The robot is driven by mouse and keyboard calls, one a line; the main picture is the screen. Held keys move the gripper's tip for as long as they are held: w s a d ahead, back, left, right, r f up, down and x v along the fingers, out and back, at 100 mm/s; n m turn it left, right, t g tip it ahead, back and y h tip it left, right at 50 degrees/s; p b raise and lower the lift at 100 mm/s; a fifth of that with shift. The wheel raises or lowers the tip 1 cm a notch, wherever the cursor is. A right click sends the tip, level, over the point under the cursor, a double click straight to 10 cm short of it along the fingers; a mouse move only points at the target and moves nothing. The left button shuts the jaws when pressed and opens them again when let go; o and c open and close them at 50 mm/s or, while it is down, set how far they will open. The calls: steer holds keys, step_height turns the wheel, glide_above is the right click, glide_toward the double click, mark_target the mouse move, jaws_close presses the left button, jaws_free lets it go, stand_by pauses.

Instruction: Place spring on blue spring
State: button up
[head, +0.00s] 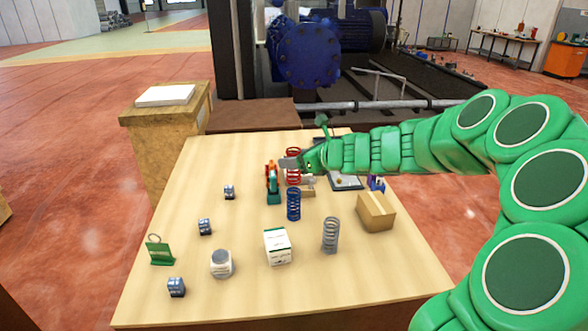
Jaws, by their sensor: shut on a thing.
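My green arm reaches in from the right over the table. My gripper (292,166) is shut on a red spring (293,153), which is upright. A blue spring (293,205) stands upright on the table, just below the red spring in the picture. A small gap seems to show between the two springs; I cannot tell how far apart they are in depth. A grey spring (330,236) stands nearer the front, to the right. The gripper's fingers hide the middle of the red spring.
On the wooden table (210,270), a red and teal device (272,183) stands close left of the gripper. A cardboard box (375,211) is to the right, and a white box (277,246) and round container (221,264) are in front. Several small dark blocks (205,227) lie left.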

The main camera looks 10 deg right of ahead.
steer(key=shift+w+f, duration=0.1)
steer(key=shift+f, duration=1.45)
steer(key=shift+f, duration=0.1)
steer(key=o, duration=1.1)
steer(key=shift+d, duration=0.15)
steer(key=shift+v, duration=6)
